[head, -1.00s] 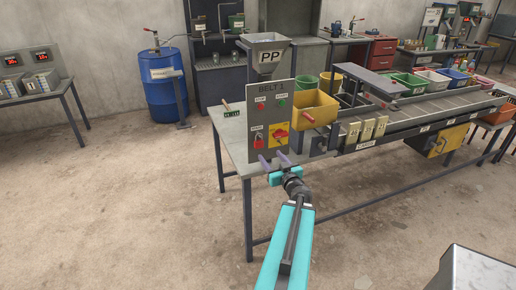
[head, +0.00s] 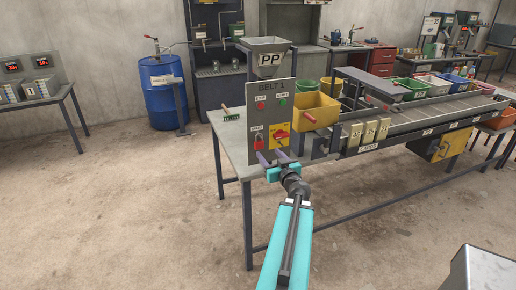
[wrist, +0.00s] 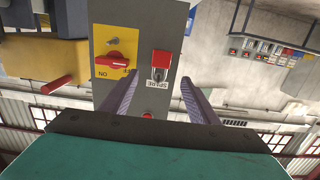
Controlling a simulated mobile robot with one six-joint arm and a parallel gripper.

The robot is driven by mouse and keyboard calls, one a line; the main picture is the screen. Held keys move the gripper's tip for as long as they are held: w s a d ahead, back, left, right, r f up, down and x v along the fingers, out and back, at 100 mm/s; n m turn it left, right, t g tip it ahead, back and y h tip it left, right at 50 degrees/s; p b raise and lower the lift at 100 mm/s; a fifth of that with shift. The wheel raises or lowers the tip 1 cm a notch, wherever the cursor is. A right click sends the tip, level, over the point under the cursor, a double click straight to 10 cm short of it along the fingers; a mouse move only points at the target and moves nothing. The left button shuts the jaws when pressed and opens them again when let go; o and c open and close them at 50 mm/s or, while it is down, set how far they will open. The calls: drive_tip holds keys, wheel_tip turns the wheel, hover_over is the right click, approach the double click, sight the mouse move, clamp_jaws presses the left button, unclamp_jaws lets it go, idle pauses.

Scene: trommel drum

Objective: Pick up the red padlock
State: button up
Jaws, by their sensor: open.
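The red padlock (head: 259,143) hangs at the lower left of the grey BELT 1 panel (head: 285,92). In the wrist view, which is upside down, the padlock (wrist: 161,63) hangs by its shackle over a SPARE label. My gripper (head: 271,156) is open just in front of the panel's lower part, slightly below the padlock in the head view. In the wrist view the padlock lies between the two purple-grey fingers, towards their tips, with nothing held. I cannot tell how much depth separates the fingertips from it.
A red rotary switch on a yellow plate (head: 280,133) sits beside the padlock. A yellow bin (head: 316,110) and the PP hopper (head: 269,57) stand close behind the panel. The bench (head: 229,150) has free room at left; the floor before it is clear.

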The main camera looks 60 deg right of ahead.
sight(259, 143)
drive_tip(key=shift+x, duration=2.3)
drive_tip(key=shift+w+d, duration=0.1)
drive_tip(key=shift+p+x, duration=0.6)
drive_tip(key=shift+x, duration=1.9)
drive_tip(key=shift+w, duration=0.1)
drive_tip(key=shift+r, duration=0.1)
drive_tip(key=c, duration=1.2)
drive_tip(key=shift+r+p, duration=0.25)
drive_tip(key=shift+p, duration=0.1)
